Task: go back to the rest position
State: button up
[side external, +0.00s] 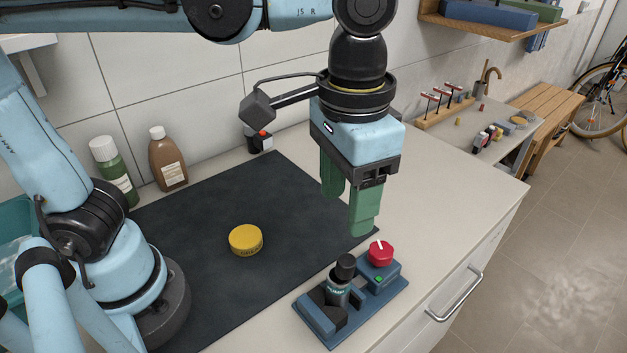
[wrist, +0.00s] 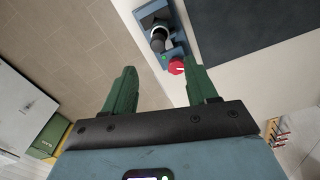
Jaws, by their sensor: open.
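My gripper (side external: 347,207) has green fingers that point down. It hangs in the air above the right end of the dark mat, behind and above a small blue fixture (side external: 318,318). In the wrist view my gripper (wrist: 162,88) shows its two fingers wide apart with nothing between them. The fixture holds a dark bottle with a black cap (side external: 339,281) and a blue box with a red knob (side external: 380,253) and a green button. The red knob also shows in the wrist view (wrist: 176,67), close to the fingertip on the right.
A yellow round lid (side external: 246,240) lies on the dark mat (side external: 200,290). A green bottle (side external: 113,168) and a brown bottle (side external: 168,160) stand by the wall. A small dark device (side external: 257,141) stands behind the mat. The counter (side external: 460,180) right of my gripper is clear.

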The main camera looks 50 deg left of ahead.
jog(key=w+a+f+n+t, duration=0.1)
jog(key=w+a+f+t, duration=0.1)
jog(key=a, duration=0.7)
jog(key=w+a+f+n+t, duration=0.2)
jog(key=a+f+t, duration=0.3)
jog(key=a, duration=0.5)
jog(key=shift+f, duration=0.25)
